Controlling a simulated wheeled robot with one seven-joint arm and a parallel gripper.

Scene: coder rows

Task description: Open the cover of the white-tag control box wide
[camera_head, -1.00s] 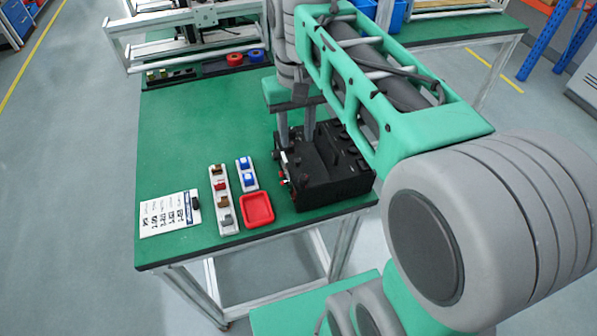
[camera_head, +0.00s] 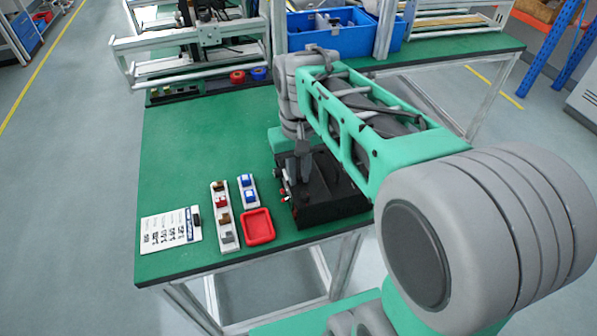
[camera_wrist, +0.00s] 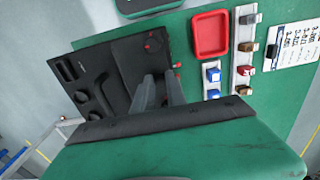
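The black control box (camera_head: 335,195) stands at the front right of the green table, and its top is partly hidden by my arm. The wrist view shows the box (camera_wrist: 95,75) from above, with dark knobs and slots on one part, a flat black panel (camera_wrist: 130,62) and a red knob. I cannot make out a white tag or tell the cover's edge clearly. My gripper (camera_head: 299,170) points down at the box's left part. In the wrist view its fingers (camera_wrist: 158,80) are close together with a narrow gap, over the panel's edge; contact cannot be told.
A red tray (camera_head: 258,227), two strips of small coloured parts (camera_head: 224,215) and a printed sheet (camera_head: 170,230) lie left of the box. A metal frame (camera_head: 190,45) and a blue bin (camera_head: 340,30) stand behind. The table's left middle is clear.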

